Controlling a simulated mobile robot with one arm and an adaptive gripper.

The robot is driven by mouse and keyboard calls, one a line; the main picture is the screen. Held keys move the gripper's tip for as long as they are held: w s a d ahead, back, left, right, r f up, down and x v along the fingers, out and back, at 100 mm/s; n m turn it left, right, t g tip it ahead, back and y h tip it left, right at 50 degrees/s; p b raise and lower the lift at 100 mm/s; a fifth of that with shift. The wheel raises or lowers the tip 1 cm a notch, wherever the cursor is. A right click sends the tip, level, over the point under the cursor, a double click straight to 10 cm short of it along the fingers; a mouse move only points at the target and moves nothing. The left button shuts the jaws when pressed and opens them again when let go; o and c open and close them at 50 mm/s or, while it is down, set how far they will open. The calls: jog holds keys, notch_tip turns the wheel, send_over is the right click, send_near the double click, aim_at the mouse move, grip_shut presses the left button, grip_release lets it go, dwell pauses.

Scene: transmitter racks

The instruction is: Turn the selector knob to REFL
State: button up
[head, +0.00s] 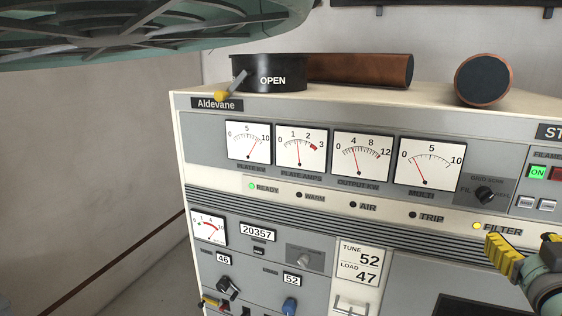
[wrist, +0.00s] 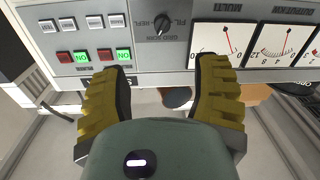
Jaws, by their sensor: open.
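The selector knob (head: 485,194) is a small black knob on the right of the rack's upper panel. In the head view FIL shows at its left and GRID SCRN above it. It also shows in the wrist view (wrist: 162,23), top centre and upside down, with REFL lettering beside it. Its pointer is too small to read surely. My gripper (head: 520,243) is below and right of the knob in the head view. In the wrist view my gripper (wrist: 160,68) has its yellow fingers spread wide, with nothing between them, and is apart from the knob.
Several dial meters, including the MULTI meter (head: 429,162), are left of the knob. A lit green ON button (head: 537,172) and other push buttons are close on its right. A black OPEN tin (head: 270,74) and brown cylinders (head: 360,70) are on the rack's top.

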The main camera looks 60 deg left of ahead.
jog(key=b, duration=0.9)
send_near(489, 200)
jog(key=x, duration=0.2)
jog(key=b, duration=0.3)
jog(key=shift+w+a+f+b, duration=0.25)
jog(key=shift+w+f+b, duration=0.05)
jog(key=shift+b, duration=0.05)
jog(key=shift+a+b, duration=0.1)
jog(key=shift+b, duration=0.5)
jog(key=x, duration=0.5)
jog(key=shift+w+a+r, duration=0.15)
jog(key=shift+w+r, duration=0.05)
jog(key=shift+r, duration=0.15)
jog(key=shift+p+x, duration=0.3)
jog(key=shift+x, duration=0.9)
jog(key=shift+f, duration=0.1)
